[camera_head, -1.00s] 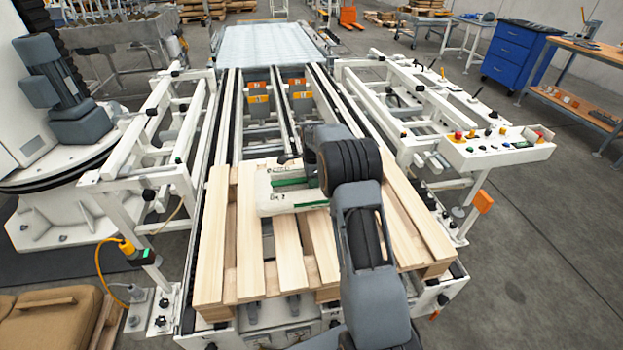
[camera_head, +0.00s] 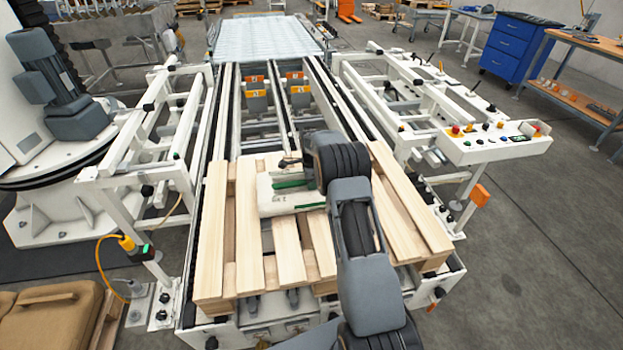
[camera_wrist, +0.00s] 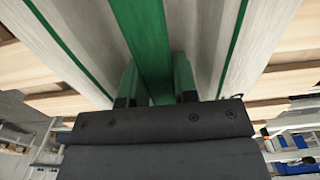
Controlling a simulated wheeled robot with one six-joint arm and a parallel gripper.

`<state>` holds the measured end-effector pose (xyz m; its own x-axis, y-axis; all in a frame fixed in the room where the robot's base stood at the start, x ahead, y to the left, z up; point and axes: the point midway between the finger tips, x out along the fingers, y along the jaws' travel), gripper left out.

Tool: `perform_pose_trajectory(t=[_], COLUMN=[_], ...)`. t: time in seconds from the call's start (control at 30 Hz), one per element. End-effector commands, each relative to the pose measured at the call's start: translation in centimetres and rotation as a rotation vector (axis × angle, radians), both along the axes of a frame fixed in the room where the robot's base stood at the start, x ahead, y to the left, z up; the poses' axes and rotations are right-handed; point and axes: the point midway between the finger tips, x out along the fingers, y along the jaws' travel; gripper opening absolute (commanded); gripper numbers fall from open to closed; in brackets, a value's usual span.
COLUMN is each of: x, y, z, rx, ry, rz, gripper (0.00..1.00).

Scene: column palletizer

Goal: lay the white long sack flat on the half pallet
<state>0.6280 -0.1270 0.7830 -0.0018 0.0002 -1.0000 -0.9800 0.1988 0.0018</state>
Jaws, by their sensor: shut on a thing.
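The white sack (camera_head: 279,203) with green stripes shows in the head view over the far middle part of the wooden half pallet (camera_head: 212,240). My arm covers its right part. It looks flat and level, on or just above the slats; I cannot tell whether it touches them. In the wrist view the sack (camera_wrist: 85,35) fills the upper middle, with a broad green band down its centre. My gripper (camera_wrist: 156,82) has its two green fingers on either side of that band, shut on the sack. The pallet slats (camera_wrist: 25,65) show beyond the sack on both sides.
The pallet sits on a white conveyor frame with rails (camera_head: 230,110) behind it. A control panel (camera_head: 495,142) stands at right, a blue drawer cabinet (camera_head: 515,50) further back. Brown sacks (camera_head: 55,318) lie at lower left. Bare slats lie left and in front of the sack.

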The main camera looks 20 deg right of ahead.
Motion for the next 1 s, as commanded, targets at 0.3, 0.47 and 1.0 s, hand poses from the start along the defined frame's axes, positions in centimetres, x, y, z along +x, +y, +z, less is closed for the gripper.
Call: perform_pose_trajectory(t=[0.3,0.47,1.0], x=[0.2,0.0,0.1], y=[0.0,0.0,0.0], z=[0.2,-0.2,1.5], rx=[-0.002,0.0,-0.001], ry=[-0.01,0.0,-0.004], rz=[0.0,0.0,0.0], gripper=[0.0,0.41,0.53])
